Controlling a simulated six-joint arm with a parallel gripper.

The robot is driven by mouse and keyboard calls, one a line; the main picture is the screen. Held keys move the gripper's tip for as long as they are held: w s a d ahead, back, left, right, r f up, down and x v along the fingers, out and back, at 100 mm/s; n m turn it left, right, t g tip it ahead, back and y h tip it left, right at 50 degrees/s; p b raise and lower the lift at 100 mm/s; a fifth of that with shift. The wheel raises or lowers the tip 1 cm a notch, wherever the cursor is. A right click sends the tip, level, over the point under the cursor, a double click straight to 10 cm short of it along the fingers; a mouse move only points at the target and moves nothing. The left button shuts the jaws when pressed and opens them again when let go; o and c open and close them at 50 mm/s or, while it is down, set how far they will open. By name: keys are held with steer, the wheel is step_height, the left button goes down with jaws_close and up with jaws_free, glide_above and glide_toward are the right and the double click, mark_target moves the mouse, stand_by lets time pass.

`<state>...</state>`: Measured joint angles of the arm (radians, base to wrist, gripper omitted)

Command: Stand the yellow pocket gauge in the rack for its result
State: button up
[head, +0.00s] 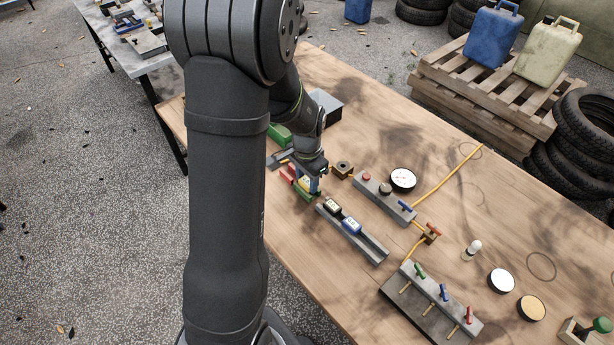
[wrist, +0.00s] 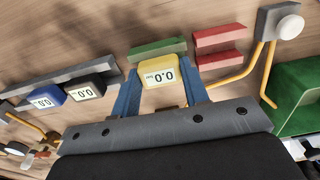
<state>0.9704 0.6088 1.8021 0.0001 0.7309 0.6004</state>
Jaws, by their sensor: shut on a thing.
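My gripper (wrist: 162,84) is shut on the yellow gauge (wrist: 168,73), with one blue finger on each side. The gauge's display faces the wrist camera and reads 0.0 bar. In the head view the yellow gauge (head: 305,182) is small and partly hidden by my gripper (head: 314,183). A green rack (wrist: 157,49) is right beside the gauge; I cannot tell whether they touch. The green rack (head: 306,196) also shows below my gripper in the head view. A red rack (wrist: 218,50) is next to the green one, and its trough looks empty.
A grey rail (head: 372,249) holds a black gauge (head: 333,206) and a blue gauge (head: 351,226); its lower right end is empty. A green object (wrist: 307,100) is at the wrist view's right edge.

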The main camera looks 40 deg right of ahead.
mark_target(307, 181)
steer(key=o, duration=1.1)
steer(key=shift+o, duration=0.2)
step_height(307, 181, up, 17)
steer(key=shift+r, duration=0.2)
steer(key=shift+f, duration=0.1)
step_height(307, 181, down, 17)
steer(key=shift+f, duration=0.2)
steer(key=shift+r, duration=0.1)
stand_by(0.4)
